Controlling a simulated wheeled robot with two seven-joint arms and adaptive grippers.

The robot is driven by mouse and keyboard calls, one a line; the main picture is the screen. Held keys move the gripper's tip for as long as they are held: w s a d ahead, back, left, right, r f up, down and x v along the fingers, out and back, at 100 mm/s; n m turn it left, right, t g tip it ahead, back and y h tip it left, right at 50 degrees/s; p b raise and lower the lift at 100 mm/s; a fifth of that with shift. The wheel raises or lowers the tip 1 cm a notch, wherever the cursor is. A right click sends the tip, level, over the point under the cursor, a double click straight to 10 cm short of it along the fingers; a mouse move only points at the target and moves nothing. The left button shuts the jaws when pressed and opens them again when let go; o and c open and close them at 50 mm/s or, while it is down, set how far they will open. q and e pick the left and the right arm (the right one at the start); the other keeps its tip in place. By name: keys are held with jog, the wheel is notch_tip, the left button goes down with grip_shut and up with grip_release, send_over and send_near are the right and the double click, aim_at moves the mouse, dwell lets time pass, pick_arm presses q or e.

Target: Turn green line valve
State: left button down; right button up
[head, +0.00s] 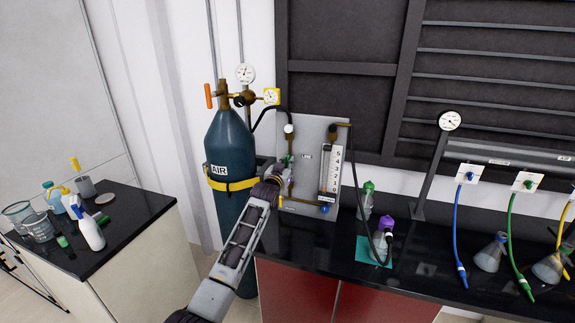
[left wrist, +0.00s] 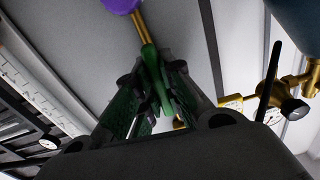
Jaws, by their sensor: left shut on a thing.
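In the left wrist view my left gripper's fingers (left wrist: 158,98) are closed around the green handle (left wrist: 151,62), one on each side. A brass stem leads from the handle to a purple knob (left wrist: 120,3). My right gripper is not in view.
A blue AIR cylinder (head: 231,140) with a yellow strap stands left of the panel. A purple-capped flask (head: 381,240) sits on a teal mat to the right. Blue and green hoses (head: 510,235) hang further right. A side bench (head: 125,220) holds bottles and beakers.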

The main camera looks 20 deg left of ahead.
pick_arm(q)
jog(key=shift+f, duration=0.15)
jog(key=c, duration=1.5)
grip_release()
jog(key=shift+s, duration=0.2)
jog(key=shift+s+a, duration=0.2)
jog(key=shift+s, duration=5.6)
